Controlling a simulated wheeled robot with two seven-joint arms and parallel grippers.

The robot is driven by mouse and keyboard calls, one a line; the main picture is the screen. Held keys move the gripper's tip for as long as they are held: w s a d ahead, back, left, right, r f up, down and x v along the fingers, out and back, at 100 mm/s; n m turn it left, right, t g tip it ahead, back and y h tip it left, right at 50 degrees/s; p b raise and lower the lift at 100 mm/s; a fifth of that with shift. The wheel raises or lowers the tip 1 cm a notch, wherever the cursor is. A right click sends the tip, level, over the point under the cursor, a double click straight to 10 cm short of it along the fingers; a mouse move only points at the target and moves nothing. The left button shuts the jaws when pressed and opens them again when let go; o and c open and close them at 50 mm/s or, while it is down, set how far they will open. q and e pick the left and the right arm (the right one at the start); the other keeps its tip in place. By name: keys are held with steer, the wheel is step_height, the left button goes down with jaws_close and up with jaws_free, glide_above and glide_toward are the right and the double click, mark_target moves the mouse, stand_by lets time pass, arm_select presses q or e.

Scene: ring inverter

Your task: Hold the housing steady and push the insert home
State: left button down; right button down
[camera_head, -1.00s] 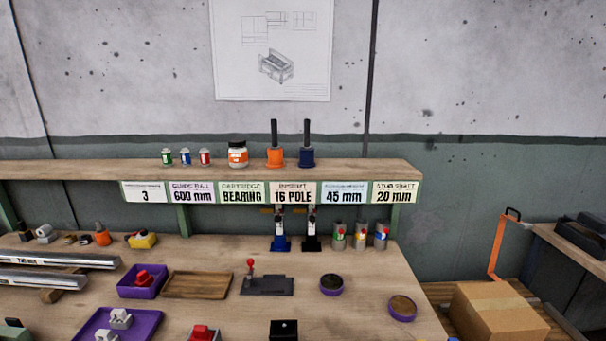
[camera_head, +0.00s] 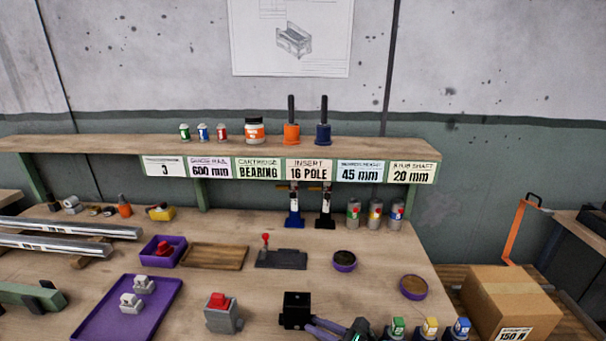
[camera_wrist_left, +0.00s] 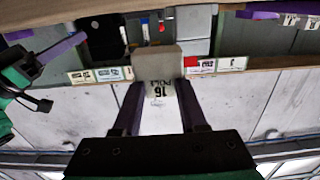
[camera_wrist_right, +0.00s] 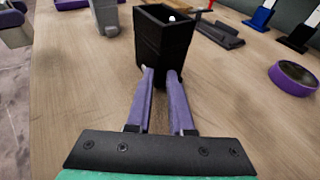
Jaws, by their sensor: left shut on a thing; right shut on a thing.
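The black housing (camera_head: 297,312) stands on the bench at the bottom of the head view. My right gripper (camera_head: 322,326) reaches it from the right, its purple fingers shut on it. In the right wrist view the housing (camera_wrist_right: 160,45) looks hollow and open-topped, with fingertips (camera_wrist_right: 161,72) at its lower part. In the left wrist view my left gripper (camera_wrist_left: 157,88) is shut on a grey insert (camera_wrist_left: 157,63), with a "16 POLE" label visible there. The insert also shows at the right wrist view's far left (camera_wrist_right: 16,34), apart from the housing. The left gripper is outside the head view.
A grey block with a red top (camera_head: 222,315) stands left of the housing. Beyond are a purple tray (camera_head: 100,325) with white parts, a wooden tray (camera_head: 214,256), a dark plate with a red knob (camera_head: 281,259) and two round purple dishes (camera_head: 344,262).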

arm_select(q)
steer(key=w+d+m+h, duration=0.1)
steer(key=w, duration=0.1)
steer(key=w+d+r+m+h, duration=0.1)
steer(key=w+d, duration=0.1)
steer(key=w+d+h, duration=0.1)
steer(key=w+h, duration=0.1)
steer(key=shift+w+d+r+m, duration=0.2)
steer(key=shift+w+r+m, duration=0.15)
steer(key=shift+w+m, duration=0.05)
steer(key=w+a+r+n+y, duration=0.15)
steer(key=w+r, duration=0.45)
steer(key=w, duration=0.6)
step_height(320, 180, up, 5)
steer(key=n+y, duration=0.2)
steer(key=y, duration=0.1)
glide_above(297, 311)
steer(key=w, duration=0.1)
steer(key=shift+w+f+m, duration=0.15)
steer(key=shift+m, duration=0.1)
steer(key=shift+a+f, duration=0.1)
steer(key=shift+f, duration=2.8)
